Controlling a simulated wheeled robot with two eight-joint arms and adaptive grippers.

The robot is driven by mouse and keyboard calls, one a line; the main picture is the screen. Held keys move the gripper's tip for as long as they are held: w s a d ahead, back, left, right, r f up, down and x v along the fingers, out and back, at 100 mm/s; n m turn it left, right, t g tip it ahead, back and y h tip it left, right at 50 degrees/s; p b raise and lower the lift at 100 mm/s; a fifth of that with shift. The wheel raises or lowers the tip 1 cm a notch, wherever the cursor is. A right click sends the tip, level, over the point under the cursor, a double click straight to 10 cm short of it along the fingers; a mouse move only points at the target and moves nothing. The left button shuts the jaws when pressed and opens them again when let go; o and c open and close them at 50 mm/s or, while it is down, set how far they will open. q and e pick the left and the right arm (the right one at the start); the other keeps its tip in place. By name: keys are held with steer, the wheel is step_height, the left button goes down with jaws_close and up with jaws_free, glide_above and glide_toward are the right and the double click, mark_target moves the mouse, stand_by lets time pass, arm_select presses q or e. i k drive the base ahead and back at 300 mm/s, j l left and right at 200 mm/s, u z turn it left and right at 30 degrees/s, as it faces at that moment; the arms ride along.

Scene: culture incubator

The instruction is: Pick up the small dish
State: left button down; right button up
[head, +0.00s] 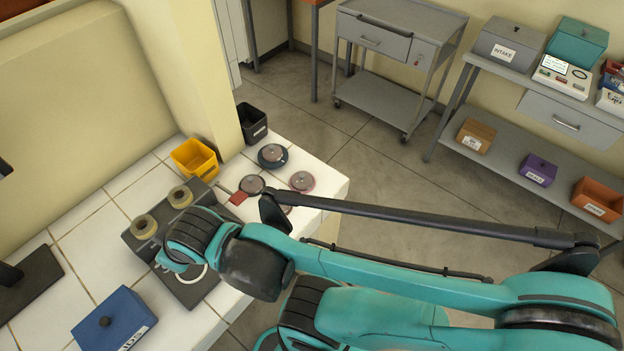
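Several round lidded dishes stand close together on the white tiled counter. One dish with a dark teal rim (272,155) is at the back, a dark one (252,185) is at the left, and one with a pinkish rim (302,181) is at the right. Another is mostly hidden behind my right arm. I cannot tell which is the small dish. My teal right arm crosses from the right over the counter's front edge. Its gripper cannot be made out. My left gripper is not in view.
A yellow bin (194,158) and a black bin (252,123) stand behind the dishes. A small red object (238,198) lies beside the dark dish. A dark grey device (145,226) with round tan tops and a blue lidded box (115,322) occupy the counter's left.

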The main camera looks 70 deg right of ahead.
mark_target(299, 189)
steer(key=k+z, duration=0.15)
steer(key=z, duration=0.25)
steer(key=k+z, duration=0.15)
steer(key=z, duration=0.2)
steer(key=k+l+z, duration=0.1)
steer(key=z, duration=0.3)
steer(key=i+l+z, duration=0.1)
steer(key=i+z, duration=0.2)
steer(key=z, duration=0.2)
steer(key=i+z, duration=0.3)
steer(key=z, duration=0.15)
